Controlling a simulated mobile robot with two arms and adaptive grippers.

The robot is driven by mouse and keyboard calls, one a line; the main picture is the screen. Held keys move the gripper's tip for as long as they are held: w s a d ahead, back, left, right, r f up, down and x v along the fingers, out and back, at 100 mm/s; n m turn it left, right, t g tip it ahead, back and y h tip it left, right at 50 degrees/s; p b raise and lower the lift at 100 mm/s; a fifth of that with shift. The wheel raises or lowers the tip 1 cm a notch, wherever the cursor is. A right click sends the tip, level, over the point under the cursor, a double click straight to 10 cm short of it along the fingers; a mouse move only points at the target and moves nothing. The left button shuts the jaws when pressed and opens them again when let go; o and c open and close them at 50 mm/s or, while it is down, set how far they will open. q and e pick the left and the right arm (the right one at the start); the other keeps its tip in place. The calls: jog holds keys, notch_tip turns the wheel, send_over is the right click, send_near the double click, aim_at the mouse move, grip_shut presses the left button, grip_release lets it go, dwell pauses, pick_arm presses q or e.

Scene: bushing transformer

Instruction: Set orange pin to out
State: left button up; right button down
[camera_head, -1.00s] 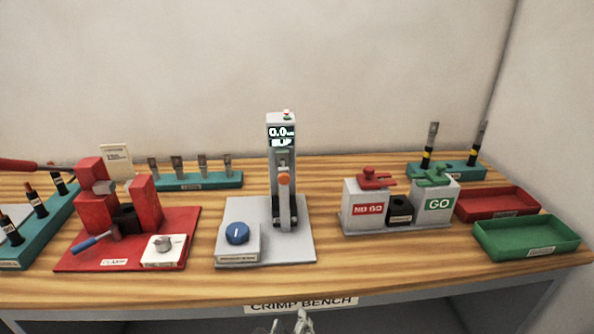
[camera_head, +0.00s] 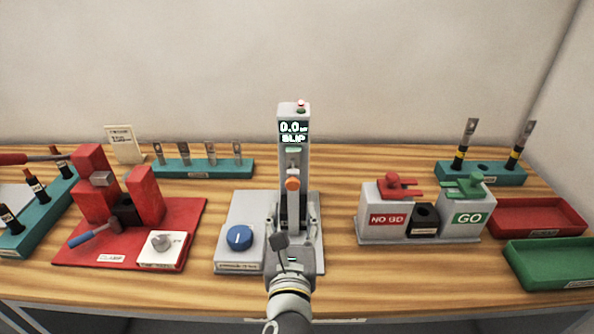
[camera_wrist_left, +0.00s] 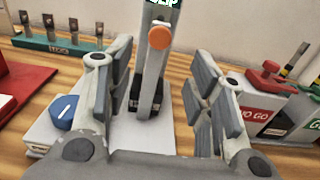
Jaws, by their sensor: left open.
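The orange pin (camera_head: 292,184) is a round orange knob on the front of the upright grey tester (camera_head: 294,113) in the middle of the bench. It also shows at the top middle of the left wrist view (camera_wrist_left: 160,37). The tester's screen reads 0.0 and a word that looks like SLIP. My left gripper (camera_head: 292,228) is open and empty in front of the tester, below the orange pin. In the wrist view its fingers (camera_wrist_left: 155,85) stand wide apart on either side of the tester's post, and the pin is beyond them. My right gripper is not in view.
A blue knob (camera_head: 239,237) sits left of the post on the grey base. A red clamp stand (camera_head: 147,195) is further left. NO GO (camera_head: 385,222) and GO (camera_head: 467,218) blocks stand right, with red (camera_head: 538,219) and green (camera_head: 553,264) trays beyond. Bare wood lies between them.

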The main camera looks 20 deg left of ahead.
aim_at(293, 187)
pick_arm(q)
jog(key=x, duration=0.2)
jog(key=p+x, duration=0.1)
jog(key=x, duration=0.2)
jog(key=shift+w+a+r, duration=0.15)
jog(key=shift+w+r, duration=0.2)
jog(key=x, duration=0.1)
jog(key=p+x, duration=0.1)
jog(key=x, duration=0.1)
jog(key=shift+f, duration=0.25)
jog(key=shift+w+a, duration=0.15)
jog(key=shift+w, duration=0.5)
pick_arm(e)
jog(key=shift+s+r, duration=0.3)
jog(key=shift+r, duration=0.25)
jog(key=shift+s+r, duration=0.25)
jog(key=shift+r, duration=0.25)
pick_arm(q)
jog(key=shift+c, duration=0.2)
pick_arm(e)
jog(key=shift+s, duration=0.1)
